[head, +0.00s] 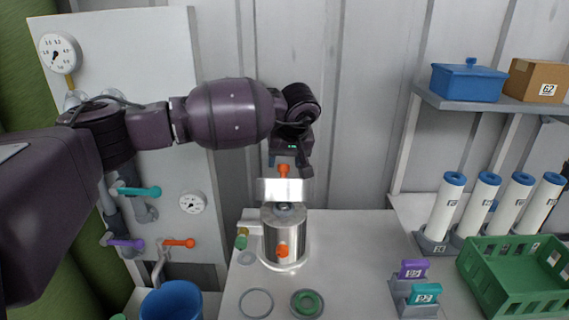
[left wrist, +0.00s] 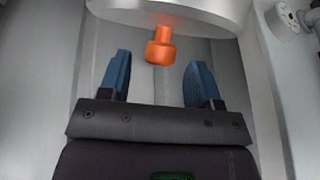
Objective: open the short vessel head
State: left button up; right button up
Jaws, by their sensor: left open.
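The short vessel (head: 270,238) is a shiny metal cylinder standing on the bench. Its head (head: 283,191) is raised above the body, and part of the vessel's mouth shows below it. An orange knob (head: 283,170) sticks up from the head. In the left wrist view, the pale round head (left wrist: 190,14) fills the top edge, with the orange knob (left wrist: 160,50) pointing toward my gripper. My left gripper (head: 289,166) is open around the knob. In the wrist view its blue fingers (left wrist: 158,78) stand apart on either side, not touching it. My right gripper is not in view.
On the bench are a ring (head: 257,303), a green-centred disc (head: 307,303), a holder with purple and teal tags (head: 411,288) and a green crate (head: 520,298). White tubes (head: 447,206) stand at right. A gauge panel (head: 165,80) is behind my left arm.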

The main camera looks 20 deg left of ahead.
pick_arm(q)
jog(key=shift+x, duration=0.9)
grip_shut()
